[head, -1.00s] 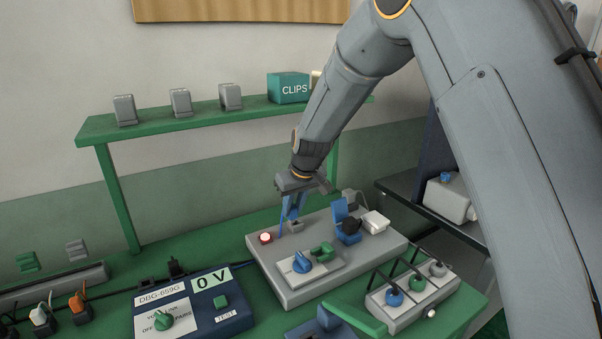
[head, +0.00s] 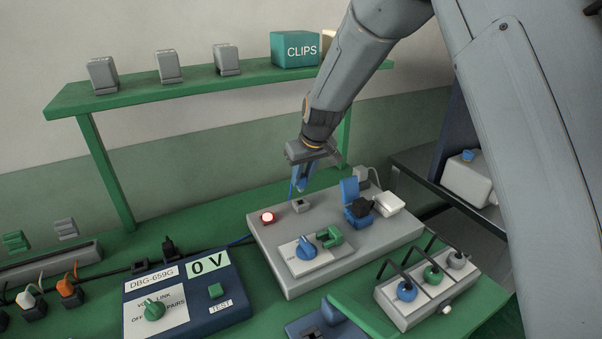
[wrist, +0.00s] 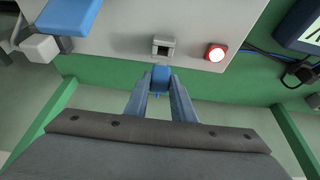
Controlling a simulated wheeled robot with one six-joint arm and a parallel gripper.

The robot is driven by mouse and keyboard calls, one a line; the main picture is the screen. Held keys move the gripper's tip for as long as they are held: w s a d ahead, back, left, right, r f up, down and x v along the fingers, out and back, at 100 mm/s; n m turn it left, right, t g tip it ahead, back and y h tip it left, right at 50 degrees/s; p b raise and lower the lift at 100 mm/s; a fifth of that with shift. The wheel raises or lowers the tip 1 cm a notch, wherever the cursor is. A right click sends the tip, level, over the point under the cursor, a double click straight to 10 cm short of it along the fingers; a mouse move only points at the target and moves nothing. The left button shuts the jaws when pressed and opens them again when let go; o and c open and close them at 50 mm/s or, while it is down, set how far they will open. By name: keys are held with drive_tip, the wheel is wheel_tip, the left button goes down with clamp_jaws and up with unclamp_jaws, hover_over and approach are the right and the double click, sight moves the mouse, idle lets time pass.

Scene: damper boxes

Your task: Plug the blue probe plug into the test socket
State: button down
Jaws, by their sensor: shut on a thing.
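The blue probe plug (wrist: 160,77) is between the fingers of my gripper (wrist: 161,88), which is shut on it. In the head view my gripper (head: 302,186) hangs over the back part of the grey panel, with a thin blue cable beside it. A small grey socket (head: 301,206) with a dark opening, likely the test socket, stands on the panel just below the fingertips. In the wrist view this socket (wrist: 163,45) lies ahead of the plug, with a visible gap between them. The plug's front end is partly hidden in the head view.
A lit red button (head: 268,217) sits left of the socket. A blue lever part (head: 350,190) stands to its right, and a blue knob (head: 306,248) is in front. The blue meter box (head: 226,297) reads 0 V. A green shelf (head: 180,88) runs behind.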

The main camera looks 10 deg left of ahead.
sight(303, 182)
drive_tip(key=shift+f+b, duration=0.75)
drive_tip(key=shift+f, duration=0.85)
drive_tip(key=shift+s+f+b, duration=0.15)
drive_tip(key=shift+f+b, duration=0.75)
drive_tip(key=shift+f, duration=0.35)
drive_tip(key=c, duration=1.4)
unclamp_jaws()
drive_tip(key=shift+c, duration=0.2)
drive_tip(key=shift+r, duration=0.15)
drive_tip(key=b+v, duration=0.2)
drive_tip(key=v, duration=0.5)
drive_tip(key=s+d+f+m+g+h, duration=0.1)
drive_tip(key=s+d+m, duration=0.1)
drive_tip(key=s+d, duration=0.5)
drive_tip(key=s+d+m+h, duration=0.15)
drive_tip(key=s+d, duration=0.25)
drive_tip(key=d, duration=0.7)
drive_tip(key=s+d+f+m+g, duration=0.1)
drive_tip(key=s+d+f+m, duration=0.2)
drive_tip(key=s+d, duration=0.8)
drive_tip(key=s+m, duration=0.1)
drive_tip(key=s, duration=0.4)
drive_tip(key=shift+d+g, duration=0.35)
drive_tip(key=shift+g, duration=0.05)
